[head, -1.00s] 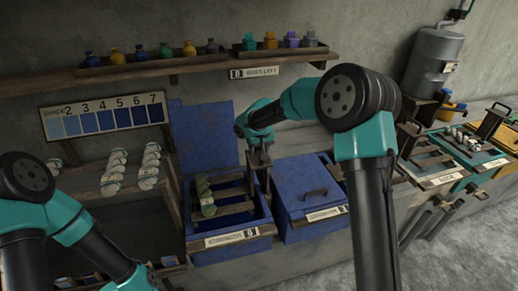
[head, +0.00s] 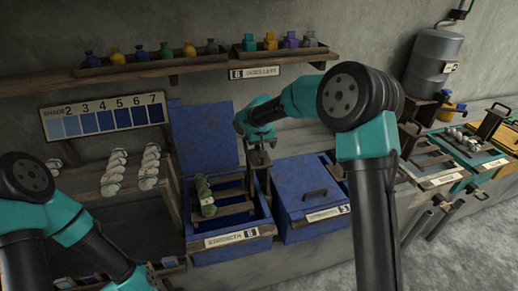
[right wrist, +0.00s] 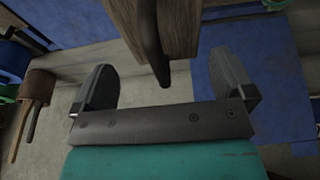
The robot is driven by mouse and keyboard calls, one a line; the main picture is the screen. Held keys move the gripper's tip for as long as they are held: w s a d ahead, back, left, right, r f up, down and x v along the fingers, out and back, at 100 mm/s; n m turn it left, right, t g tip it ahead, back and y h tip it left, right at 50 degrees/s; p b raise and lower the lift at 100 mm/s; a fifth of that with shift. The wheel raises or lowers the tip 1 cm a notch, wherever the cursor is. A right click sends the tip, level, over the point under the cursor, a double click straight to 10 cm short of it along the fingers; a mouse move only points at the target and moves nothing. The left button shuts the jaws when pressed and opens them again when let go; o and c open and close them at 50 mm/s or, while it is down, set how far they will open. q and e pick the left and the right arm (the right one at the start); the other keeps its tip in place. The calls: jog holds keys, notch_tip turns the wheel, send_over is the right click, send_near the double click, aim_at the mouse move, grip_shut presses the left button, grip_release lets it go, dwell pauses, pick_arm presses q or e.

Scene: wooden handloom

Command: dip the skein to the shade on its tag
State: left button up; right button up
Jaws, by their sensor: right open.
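The skein (head: 207,197), green and pale, hangs over the wooden bars at the left of the open blue vat (head: 232,246). Whether its lower end is in liquid cannot be seen. A wooden post (head: 251,181) stands at the vat's right side. My right gripper (head: 259,148) is open above that post. In the right wrist view the gripper (right wrist: 165,88) has its fingers wide apart, with a dark rod (right wrist: 153,50) and a wooden piece (right wrist: 178,28) ahead of them. The shade card (head: 103,118) shows blue steps up to 7. My left gripper is not clearly seen at the bottom edge.
The open vat's blue lid (head: 203,135) stands up behind it. A closed blue vat (head: 310,192) adjoins on the right. Pale skeins (head: 150,166) lie on the left rack. A shelf (head: 150,72) holds several bottles. More stations line the right.

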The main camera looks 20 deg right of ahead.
jog(key=shift+w+v, duration=0.2)
jog(key=shift+v, duration=0.7)
jog(key=shift+w+v, duration=0.25)
jog(key=shift+v, duration=0.65)
jog(key=shift+w+v, duration=0.2)
jog(key=shift+v, duration=0.65)
jog(key=shift+r, duration=0.2)
